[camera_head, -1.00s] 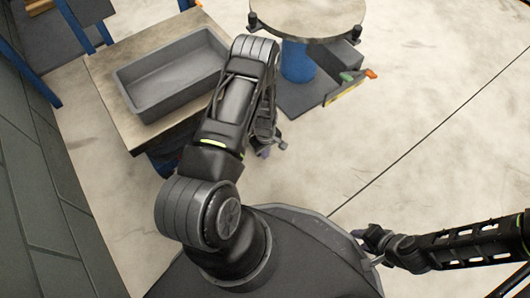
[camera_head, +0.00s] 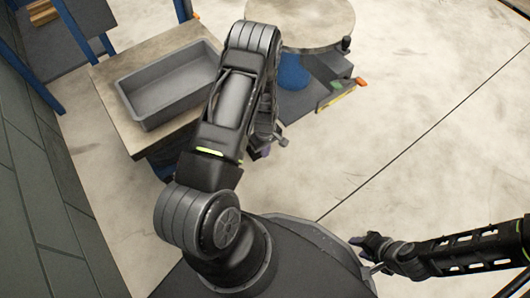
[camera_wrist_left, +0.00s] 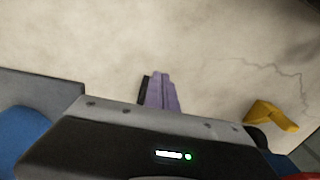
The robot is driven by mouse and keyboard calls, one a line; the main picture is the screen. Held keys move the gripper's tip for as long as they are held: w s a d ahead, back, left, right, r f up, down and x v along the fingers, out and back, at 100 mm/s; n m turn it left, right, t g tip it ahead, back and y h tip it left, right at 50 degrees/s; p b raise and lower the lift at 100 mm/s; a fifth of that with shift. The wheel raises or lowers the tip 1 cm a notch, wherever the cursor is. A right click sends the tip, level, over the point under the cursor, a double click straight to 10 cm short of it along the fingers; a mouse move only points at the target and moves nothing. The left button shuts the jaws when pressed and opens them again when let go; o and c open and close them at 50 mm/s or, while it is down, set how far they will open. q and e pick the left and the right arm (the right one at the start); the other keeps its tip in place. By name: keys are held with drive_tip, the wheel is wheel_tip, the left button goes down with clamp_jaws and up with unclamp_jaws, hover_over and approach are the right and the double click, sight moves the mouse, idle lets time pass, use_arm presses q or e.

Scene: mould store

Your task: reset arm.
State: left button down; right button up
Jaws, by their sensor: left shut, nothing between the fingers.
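My left arm reaches up from my base in the head view and bends down at its elbow. My left gripper (camera_head: 268,150) hangs behind the forearm and is mostly hidden there. In the left wrist view its purple fingers (camera_wrist_left: 160,92) are together, with nothing between them, above bare floor. My right gripper (camera_head: 368,252) is at the lower right of the head view, beside my base; its fingers are too small to tell open from shut.
A grey empty tray (camera_head: 150,122) lies on a table (camera_head: 112,75) at the left. A round-topped stand (camera_head: 310,22) with a blue column is behind my left arm. A dark wall (camera_head: 40,200) runs along the left. The floor at the right is clear.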

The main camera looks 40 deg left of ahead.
idle(0.6)
